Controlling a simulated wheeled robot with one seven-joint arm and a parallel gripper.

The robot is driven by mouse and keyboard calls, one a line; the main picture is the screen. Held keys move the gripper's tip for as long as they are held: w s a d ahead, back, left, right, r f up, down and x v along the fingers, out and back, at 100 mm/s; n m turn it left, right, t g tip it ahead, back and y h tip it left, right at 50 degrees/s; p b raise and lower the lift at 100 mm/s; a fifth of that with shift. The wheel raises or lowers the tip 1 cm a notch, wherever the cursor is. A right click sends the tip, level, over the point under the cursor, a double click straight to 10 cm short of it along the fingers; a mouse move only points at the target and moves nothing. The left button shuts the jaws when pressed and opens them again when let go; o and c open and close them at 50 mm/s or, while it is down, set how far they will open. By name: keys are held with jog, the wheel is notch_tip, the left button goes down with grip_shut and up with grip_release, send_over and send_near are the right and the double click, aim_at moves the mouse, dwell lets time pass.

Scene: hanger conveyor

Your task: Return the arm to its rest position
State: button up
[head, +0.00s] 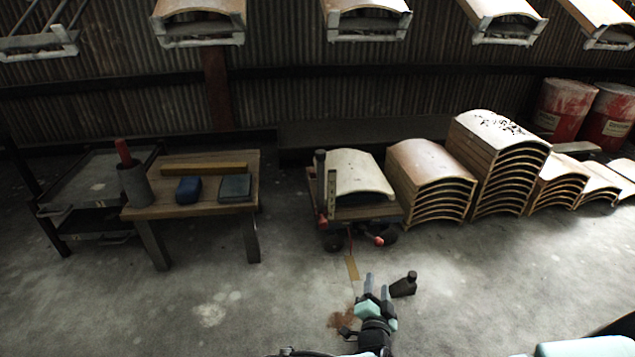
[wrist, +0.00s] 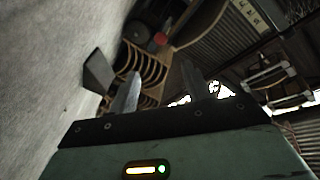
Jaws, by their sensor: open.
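My gripper (head: 377,286) shows low in the middle of the head view, at the end of my arm, with its two fingers pointing up and away. In the wrist view its two fingers (wrist: 160,95) stand apart with nothing between them, so it is open and empty. In the head view it is in front of the small cart, clear of it.
A wooden table (head: 150,211) with several items stands left. A low cart (head: 370,212) carries a curved panel (head: 360,175). Stacks of curved panels (head: 430,180) and red drums (head: 560,108) are at right. Racks (head: 367,22) hang along the back wall. The front floor is mostly clear.

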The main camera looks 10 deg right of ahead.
jog(key=shift+s+r+m+h, duration=0.1)
jog(key=shift+r+m+h, duration=0.2)
jog(key=shift+r+m, duration=0.2)
jog(key=s+a+r+n+g+y+p, duration=0.35)
jog(key=s+r+n+g+p, duration=0.45)
jog(key=r, duration=1)
jog(key=s+a+r+n+g+y+p, duration=0.25)
jog(key=s+a+r+n+p, duration=0.55)
jog(key=r, duration=1)
jog(key=s+a+r+n+g+y+p, duration=0.25)
jog(key=s+r+n+g, duration=0.35)
jog(key=s+r, duration=0.95)
jog(key=w+r+p, duration=0.2)
jog(key=r+p, duration=1.7)
jog(key=r, duration=0.1)
jog(key=w+d+r+p, duration=0.1)
jog(key=w+r+p, duration=0.1)
jog(key=r+p, duration=1.7)
jog(key=shift+r, duration=0.85)
